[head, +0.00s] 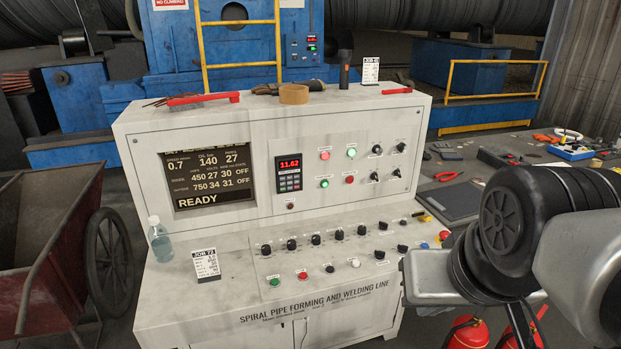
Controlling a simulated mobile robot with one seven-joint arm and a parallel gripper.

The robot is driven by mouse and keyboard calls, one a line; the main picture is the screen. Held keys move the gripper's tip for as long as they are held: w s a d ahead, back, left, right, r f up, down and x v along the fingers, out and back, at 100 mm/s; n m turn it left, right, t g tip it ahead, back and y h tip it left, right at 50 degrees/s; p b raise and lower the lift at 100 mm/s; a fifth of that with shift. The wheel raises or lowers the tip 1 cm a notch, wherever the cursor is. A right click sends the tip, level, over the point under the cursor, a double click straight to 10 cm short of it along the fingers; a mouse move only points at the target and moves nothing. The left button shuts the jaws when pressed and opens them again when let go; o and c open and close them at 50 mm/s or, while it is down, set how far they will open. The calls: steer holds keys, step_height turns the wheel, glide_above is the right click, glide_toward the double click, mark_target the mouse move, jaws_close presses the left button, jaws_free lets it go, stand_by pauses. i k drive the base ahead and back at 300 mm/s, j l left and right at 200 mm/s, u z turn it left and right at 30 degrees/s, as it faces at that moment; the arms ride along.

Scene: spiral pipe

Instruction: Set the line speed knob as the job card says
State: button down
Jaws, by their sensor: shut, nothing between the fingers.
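The grey control console (230,290) is labelled for the spiral pipe line. Its sloped desk has a row of black knobs (315,239); their labels are too small to read, so I cannot tell which is line speed. The dark display (207,174) shows speed 0.7 and READY. One job card (206,263) stands on the desk at left, another (371,71) on top of the console. Their headings look like different job numbers; their smaller lines are unreadable. My arm shows at the right edge; its gripper is not in view.
A bottle (160,240) stands at the desk's left end. A red meter readout (289,164) and buttons sit on the upright panel. A tape roll (294,94) and red-handled tools lie on top. A cart (62,240) is at left, fire extinguishers (467,332) at lower right.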

mark_target(266, 250)
steer(key=u, duration=1.2)
steer(key=i+j+z, duration=0.1)
steer(key=i+z, duration=0.35)
steer(key=i, duration=0.2)
steer(key=k+l+z, duration=0.15)
steer(key=l+z, duration=0.15)
steer(key=i+j+u, duration=0.25)
steer(key=i+j, duration=0.05)
steer(key=j, duration=0.05)
